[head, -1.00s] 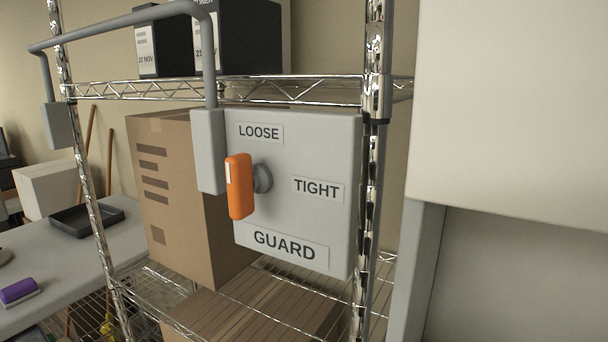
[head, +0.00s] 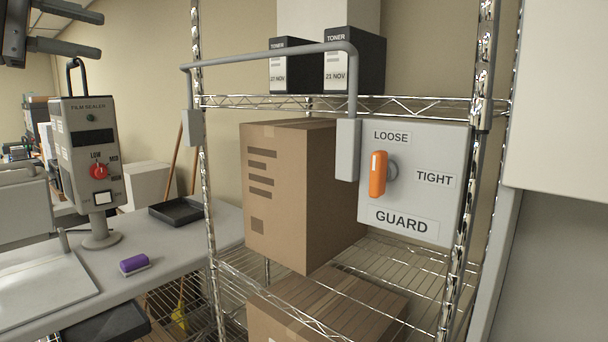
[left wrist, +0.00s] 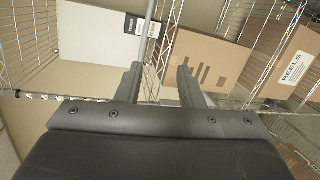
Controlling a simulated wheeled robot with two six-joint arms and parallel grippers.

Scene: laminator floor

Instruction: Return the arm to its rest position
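My left gripper (head: 102,34) is at the top left of the head view, above the film sealer and well to the left of the guard panel. Its two dark fingers are apart with nothing held between them. They also show spread in the left wrist view (left wrist: 160,68), with a grey pole visible beyond the gap. The grey guard panel (head: 410,155) carries an orange knob (head: 378,174), which stands nearly upright below the LOOSE label. The gripper is clear of the knob. My right gripper is in neither view.
A wire shelf rack (head: 208,180) holds a cardboard box (head: 285,190) and toner boxes (head: 355,62). A grey guard bar (head: 265,57) crosses its front. A film sealer (head: 85,150) stands on the left table, near a black tray (head: 176,212) and a purple block (head: 134,263).

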